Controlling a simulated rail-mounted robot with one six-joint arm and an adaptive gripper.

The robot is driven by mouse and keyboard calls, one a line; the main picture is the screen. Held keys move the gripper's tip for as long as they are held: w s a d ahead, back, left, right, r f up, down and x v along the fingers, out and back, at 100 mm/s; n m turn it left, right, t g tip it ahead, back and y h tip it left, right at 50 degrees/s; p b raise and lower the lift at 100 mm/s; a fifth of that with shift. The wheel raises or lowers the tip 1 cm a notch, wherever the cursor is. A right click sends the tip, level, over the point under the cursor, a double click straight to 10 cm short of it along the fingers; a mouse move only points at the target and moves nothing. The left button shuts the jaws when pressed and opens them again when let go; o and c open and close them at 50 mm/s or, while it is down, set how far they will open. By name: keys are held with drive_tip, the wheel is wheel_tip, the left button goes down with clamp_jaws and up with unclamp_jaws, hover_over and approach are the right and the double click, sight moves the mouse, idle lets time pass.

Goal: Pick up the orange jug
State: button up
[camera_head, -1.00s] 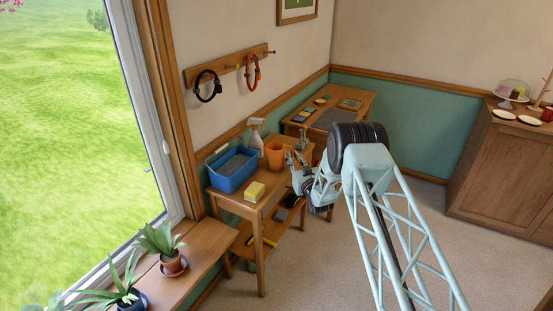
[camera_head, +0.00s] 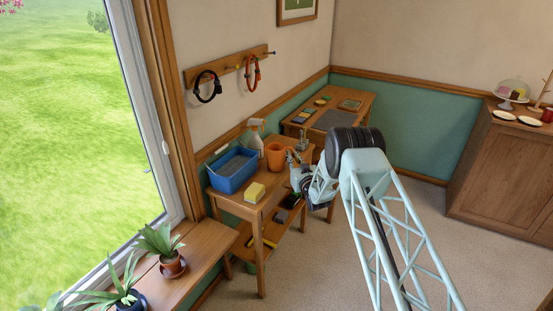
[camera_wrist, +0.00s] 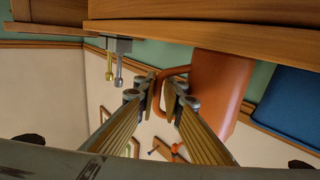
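The orange jug (camera_head: 275,157) stands upright on the small wooden table (camera_head: 256,212), right of the blue tub. In the wrist view the jug (camera_wrist: 220,88) appears upside down, with its looped handle (camera_wrist: 174,71) toward my fingers. My gripper (camera_head: 294,156) is at the jug's right side in the head view. In the wrist view my gripper (camera_wrist: 166,86) has its two fingers apart, with the handle at the gap between the tips. Contact with the handle cannot be told.
The blue tub (camera_head: 232,170), a spray bottle (camera_head: 255,137) and a yellow sponge (camera_head: 255,192) stand close by on the table. A grey metal fixture with hooks (camera_wrist: 117,53) shows near my fingers in the wrist view. Open floor lies right of the table.

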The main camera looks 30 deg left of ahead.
sight(292, 149)
clamp_jaws()
drive_tip(key=shift+r, duration=0.15)
drive_tip(key=shift+r+p, duration=0.4)
drive_tip(key=shift+r, duration=1.2)
drive_tip(key=shift+s+d+r, duration=0.1)
drive_tip(key=shift+s, duration=0.05)
drive_tip(key=s+a+r+p+v, duration=0.1)
drive_tip(key=p+v, duration=0.1)
drive_tip(key=v, duration=1.3)
drive_tip(key=shift+s+r, duration=0.2)
drive_tip(key=shift+s, duration=0.1)
drive_tip(key=shift+w, duration=0.1)
